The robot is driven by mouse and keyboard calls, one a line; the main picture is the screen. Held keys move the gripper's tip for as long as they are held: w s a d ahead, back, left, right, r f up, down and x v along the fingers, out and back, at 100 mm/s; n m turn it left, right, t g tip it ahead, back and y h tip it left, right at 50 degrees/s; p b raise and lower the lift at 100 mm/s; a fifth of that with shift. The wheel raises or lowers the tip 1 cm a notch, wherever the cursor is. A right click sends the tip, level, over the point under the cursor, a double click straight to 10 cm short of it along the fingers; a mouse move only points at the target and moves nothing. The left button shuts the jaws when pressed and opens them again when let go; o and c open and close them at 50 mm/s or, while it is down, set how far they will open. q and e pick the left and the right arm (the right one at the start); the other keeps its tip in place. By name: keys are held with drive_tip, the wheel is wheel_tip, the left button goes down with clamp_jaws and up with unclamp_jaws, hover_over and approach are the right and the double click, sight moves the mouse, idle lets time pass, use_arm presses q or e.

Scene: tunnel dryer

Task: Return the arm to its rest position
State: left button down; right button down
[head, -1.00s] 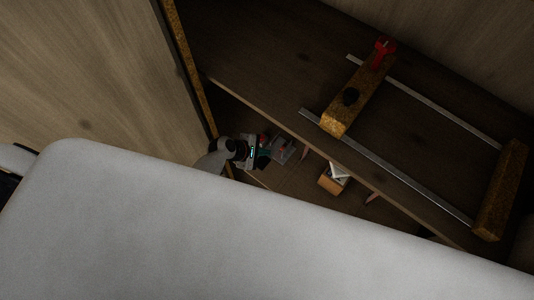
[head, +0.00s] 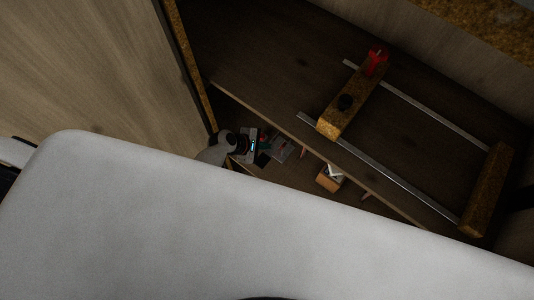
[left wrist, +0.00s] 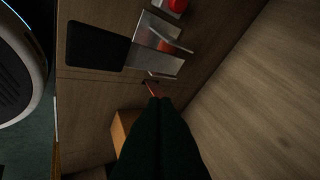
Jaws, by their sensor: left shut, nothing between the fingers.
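My left arm reaches into the low shelf space in the head view. Its wrist shows there with a glowing cyan ring, and the left gripper (head: 262,157) is small and dark beyond it. In the left wrist view the dark green fingers of the left gripper (left wrist: 160,100) are pressed together with nothing between them. They point over the shelf, close to a small red-tipped item. My right gripper is in neither view. A large pale surface covers the lower part of the head view and hides much below it.
A black flat pad (left wrist: 95,47) and a clear tray (left wrist: 150,50) lie near the fingers, with a red object (left wrist: 172,5) beyond. An orange-brown box (head: 328,182) stands to the right. A wooden frame with metal rails (head: 385,172) and a red knob (head: 376,60) lies on the upper board.

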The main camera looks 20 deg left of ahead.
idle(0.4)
use_arm(q)
drive_tip(key=shift+s+r+m, duration=0.25)
drive_tip(key=shift+r+m, duration=0.05)
drive_tip(key=shift+m, duration=0.2)
drive_tip(key=s+a+r+m+g+y, duration=0.1)
drive_tip(key=s+a+r+m+y, duration=0.2)
drive_tip(key=s+r+m, duration=0.7)
drive_tip(key=s+a+r+m+g+y, duration=0.1)
drive_tip(key=s+a+r+m+y, duration=0.2)
drive_tip(key=s+r+m, duration=0.75)
wheel_tip(320, 180, down, 25)
drive_tip(key=n+g, duration=0.1)
drive_tip(key=g, duration=0.1)
drive_tip(key=s+a+f, duration=0.3)
drive_tip(key=s+f, duration=1.2)
drive_tip(key=shift+s+a+f+g, duration=0.15)
drive_tip(key=shift+s+f+g, duration=0.1)
drive_tip(key=shift+g, duration=0.15)
